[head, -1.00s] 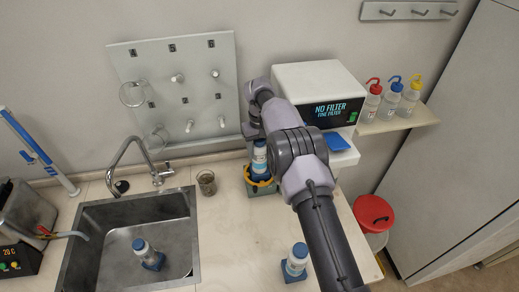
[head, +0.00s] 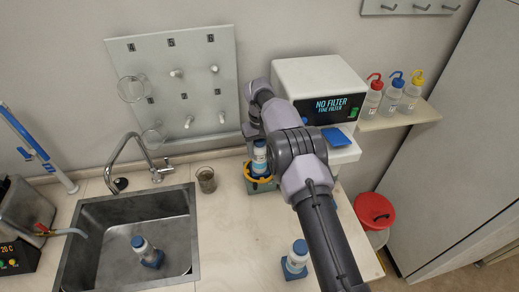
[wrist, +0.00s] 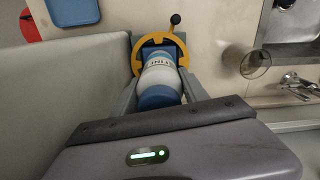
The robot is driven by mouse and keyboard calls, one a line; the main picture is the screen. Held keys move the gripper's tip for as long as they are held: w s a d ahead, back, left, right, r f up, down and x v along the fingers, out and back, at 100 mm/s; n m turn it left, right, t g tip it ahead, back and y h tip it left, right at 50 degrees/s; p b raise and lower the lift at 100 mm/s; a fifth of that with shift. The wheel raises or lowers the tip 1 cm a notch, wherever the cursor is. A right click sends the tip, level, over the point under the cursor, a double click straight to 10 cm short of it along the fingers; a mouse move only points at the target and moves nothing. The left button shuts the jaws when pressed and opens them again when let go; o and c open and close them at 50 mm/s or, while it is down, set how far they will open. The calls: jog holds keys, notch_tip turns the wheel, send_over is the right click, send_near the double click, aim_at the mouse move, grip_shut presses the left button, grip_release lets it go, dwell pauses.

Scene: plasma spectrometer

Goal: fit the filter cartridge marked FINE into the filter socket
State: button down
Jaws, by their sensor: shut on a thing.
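A white filter cartridge (head: 259,160) with blue ends stands upright at the yellow ring of the filter socket (head: 262,184). In the wrist view the cartridge (wrist: 160,76) shows part of its printed label, too small to read surely, and its far end is inside or right at the yellow ring (wrist: 138,55). My gripper (wrist: 160,108) is shut on the cartridge's near blue end. In the head view my arm partly hides the gripper. I cannot tell how deep the cartridge sits. The display (head: 333,105) reads NO FILTER, FINE FILTER.
One similar cartridge (head: 147,252) stands in the sink (head: 95,235); another (head: 296,260) stands on the bench front. A glass beaker (head: 206,180) is left of the socket. The white spectrometer (head: 318,76) stands close on the right.

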jog(key=shift+f+b, duration=0.65)
jog(key=shift+f, duration=0.35)
jog(key=c, duration=0.5)
grip_release()
jog(key=shift+r, duration=0.1)
